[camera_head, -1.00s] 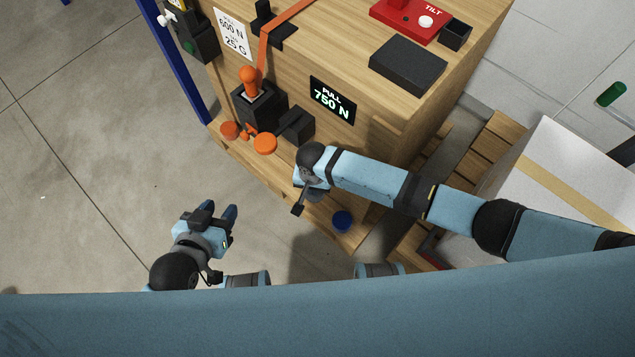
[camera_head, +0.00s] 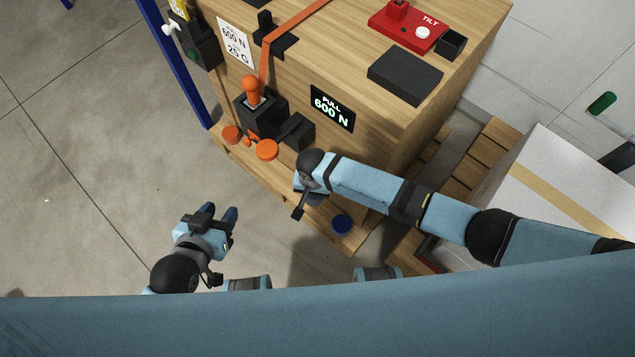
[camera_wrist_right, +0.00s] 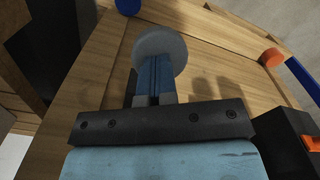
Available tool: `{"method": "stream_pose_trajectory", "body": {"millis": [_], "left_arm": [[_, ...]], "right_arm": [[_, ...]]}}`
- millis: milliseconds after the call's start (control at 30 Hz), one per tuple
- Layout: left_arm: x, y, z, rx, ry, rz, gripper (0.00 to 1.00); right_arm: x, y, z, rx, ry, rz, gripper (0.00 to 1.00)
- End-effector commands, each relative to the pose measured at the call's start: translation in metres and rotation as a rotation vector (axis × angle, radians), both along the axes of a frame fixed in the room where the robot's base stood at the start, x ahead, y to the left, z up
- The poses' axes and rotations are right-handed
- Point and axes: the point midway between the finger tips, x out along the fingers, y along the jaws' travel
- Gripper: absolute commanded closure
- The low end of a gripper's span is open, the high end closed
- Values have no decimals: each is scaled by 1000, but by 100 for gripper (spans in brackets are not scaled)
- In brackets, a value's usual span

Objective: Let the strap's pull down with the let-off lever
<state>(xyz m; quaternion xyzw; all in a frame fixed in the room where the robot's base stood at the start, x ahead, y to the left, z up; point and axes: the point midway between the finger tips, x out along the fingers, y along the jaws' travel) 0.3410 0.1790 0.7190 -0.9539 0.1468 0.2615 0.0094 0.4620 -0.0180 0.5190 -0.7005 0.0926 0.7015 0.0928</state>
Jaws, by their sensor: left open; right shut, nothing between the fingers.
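The strap (camera_head: 297,22) is an orange band over the wooden crate's top, running down to a black tensioner (camera_head: 262,108) with an orange-topped handle (camera_head: 251,88). Orange round knobs (camera_head: 266,150) sit below it. The pull display (camera_head: 332,108) reads "PULL 600 N". In the right wrist view my right gripper (camera_wrist_right: 154,75) is shut and empty, its fingertips over a grey round disc (camera_wrist_right: 170,42); whether they touch is unclear. I cannot tell which part is the let-off lever. My left gripper (camera_head: 219,212) is open and empty, away from the crate.
A sign (camera_head: 235,41) on the crate reads 600 N and 25 G. A red tilt unit (camera_head: 405,35) and black blocks sit on top. A blue knob (camera_head: 342,224) is on the pallet's front edge. A blue post (camera_head: 184,75) stands left. Floor at left is clear.

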Motion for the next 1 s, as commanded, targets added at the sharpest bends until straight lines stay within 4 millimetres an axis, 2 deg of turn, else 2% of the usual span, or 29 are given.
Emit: {"method": "stream_pose_trajectory", "body": {"millis": [33,100,600,1000], "left_arm": [[0,0,13,-1,-3,0,57],[1,0,17,-2,-7,0,57],[0,0,16,-3,-5,1,57],[0,0,36,-3,-5,0,57]], "right_arm": [[0,-2,9,-2,1,-2,100],[1,-2,10,-3,0,-2,100],[2,-2,9,-3,-2,-2,100],[1,-1,26,-2,-1,-1,100]]}}
